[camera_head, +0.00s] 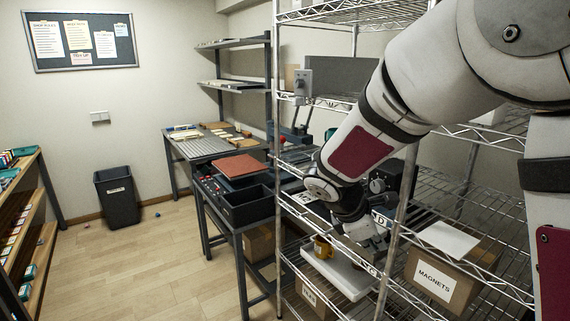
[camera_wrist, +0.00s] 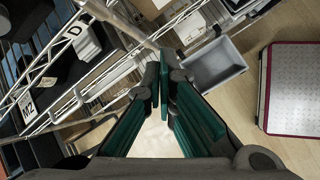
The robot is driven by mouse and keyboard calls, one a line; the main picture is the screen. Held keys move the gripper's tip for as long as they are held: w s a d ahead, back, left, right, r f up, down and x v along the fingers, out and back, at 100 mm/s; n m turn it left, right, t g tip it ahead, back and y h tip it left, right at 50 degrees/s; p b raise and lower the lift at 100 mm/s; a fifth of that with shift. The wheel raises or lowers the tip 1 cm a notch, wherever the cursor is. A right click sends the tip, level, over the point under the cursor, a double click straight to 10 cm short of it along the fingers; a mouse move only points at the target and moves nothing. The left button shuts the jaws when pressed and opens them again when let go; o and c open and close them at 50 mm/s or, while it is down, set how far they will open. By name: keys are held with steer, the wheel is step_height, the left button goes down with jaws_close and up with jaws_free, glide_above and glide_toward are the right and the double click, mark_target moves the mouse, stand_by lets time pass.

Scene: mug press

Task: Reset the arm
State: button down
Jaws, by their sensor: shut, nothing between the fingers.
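My arm reaches down from the upper right in the head view to the front of the wire shelving (camera_head: 388,225). My gripper (camera_head: 372,250) is low by the shelf posts, partly hidden against the rack in that view. In the wrist view my gripper (camera_wrist: 165,85) shows its dark green finger pads close together, with nothing held between them.
A box labelled MAGNETS (camera_head: 441,275) sits on the shelf to the right. A dark table with a black bin (camera_head: 247,205) stands left of the rack. A waste bin (camera_head: 117,197) stands by the wall. The wooden floor (camera_head: 165,260) at left is mostly clear.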

steer(key=s+d+r+m+y+p, duration=0.1)
steer(key=s+r+m+y, duration=0.1)
steer(key=s+r+m, duration=0.45)
steer(key=s+d+r+m+y, duration=0.1)
steer(key=s+d+r+m, duration=0.15)
steer(key=s, duration=0.65)
steer(key=s+a+r+m+y, duration=0.1)
steer(key=s+a+m, duration=0.1)
steer(key=s+m, duration=0.2)
steer(key=s+a+m+y+p, duration=0.1)
steer(key=s+m, duration=0.3)
steer(key=s, duration=0.6)
steer(key=shift+a+r+t+y, duration=0.4)
steer(key=shift+a+y, duration=0.15)
steer(key=shift+y, duration=0.15)
